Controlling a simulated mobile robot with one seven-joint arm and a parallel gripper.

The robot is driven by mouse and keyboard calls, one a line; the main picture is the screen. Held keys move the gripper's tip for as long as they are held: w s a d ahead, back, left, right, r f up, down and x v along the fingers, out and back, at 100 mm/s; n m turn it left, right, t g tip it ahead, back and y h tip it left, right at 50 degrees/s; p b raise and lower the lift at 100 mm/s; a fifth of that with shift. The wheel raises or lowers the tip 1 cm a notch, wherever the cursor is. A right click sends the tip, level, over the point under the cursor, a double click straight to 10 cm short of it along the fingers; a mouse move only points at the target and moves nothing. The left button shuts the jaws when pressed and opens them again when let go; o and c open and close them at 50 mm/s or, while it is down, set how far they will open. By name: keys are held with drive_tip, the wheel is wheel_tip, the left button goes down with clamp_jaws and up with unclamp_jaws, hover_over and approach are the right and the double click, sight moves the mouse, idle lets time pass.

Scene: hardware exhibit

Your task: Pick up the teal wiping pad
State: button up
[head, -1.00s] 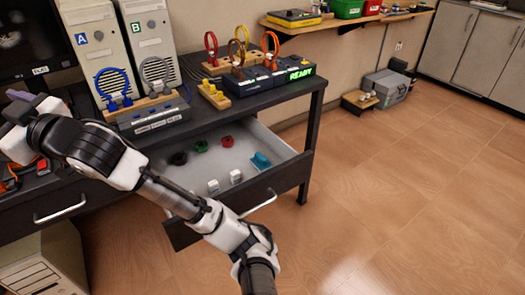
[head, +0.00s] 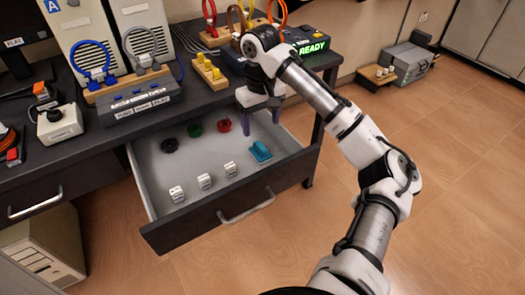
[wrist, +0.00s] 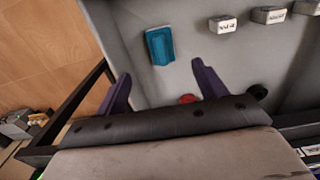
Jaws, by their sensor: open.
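The teal wiping pad (head: 260,151) lies in the right part of the open drawer (head: 165,215), near its right wall. It also shows in the wrist view (wrist: 160,45), above and between my fingertips, with a raised ridge along one side. My gripper (head: 261,117) is above the back right of the drawer, with its purple fingers pointing down. In the wrist view the two fingers (wrist: 162,74) are spread wide with nothing between them. The pad is apart from the fingers.
Several white labelled blocks (head: 205,181) sit along the drawer's front. Black (head: 170,145), green (head: 195,129) and red (head: 224,126) round items lie at its back. The desk edge and a dark device marked READY (head: 312,47) are close to my arm.

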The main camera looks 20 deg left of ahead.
sight(260, 146)
wheel_tip(260, 146, down, 10)
drive_tip(key=shift+a+r, duration=0.1)
drive_tip(key=shift+r, duration=0.15)
drive_tip(key=c, duration=1.1)
drive_tip(key=shift+c, duration=0.2)
drive_tip(key=shift+r, duration=0.15)
wheel_tip(260, 146, up, 20)
drive_tip(key=p, duration=0.2)
